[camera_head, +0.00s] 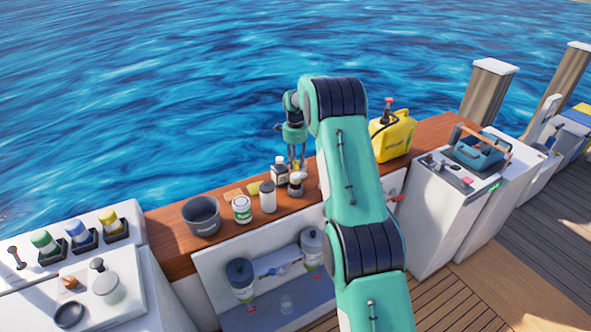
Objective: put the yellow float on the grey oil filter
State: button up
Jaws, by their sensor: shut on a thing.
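My gripper (297,164) is above the wooden ledge, pointing down. It is shut on a small yellow thing, which seems to be the yellow float (297,167); the fingers partly cover it. A short grey-white cylinder (297,188), which seems to be the grey oil filter, stands just below the fingertips. I cannot tell whether the float touches it.
A dark-labelled bottle (280,172) stands close left of the gripper. A pale cylinder (267,197), a white jar (242,209), a yellow sponge-like piece (254,188) and a grey pot (202,216) are farther left. A yellow jerrycan (393,137) stands right, beyond my arm.

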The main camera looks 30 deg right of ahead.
aim_at(295, 162)
jog(key=shift+f+b, duration=0.55)
jog(key=shift+f, duration=1.2)
jog(key=shift+f, duration=0.1)
jog(key=o, duration=0.8)
jog(key=shift+o, duration=0.2)
notch_tip(295, 162, up, 12)
jog(key=p, duration=0.2)
jog(key=shift+p, duration=0.4)
jog(key=shift+a+r, duration=0.1)
jog(key=shift+r, duration=0.15)
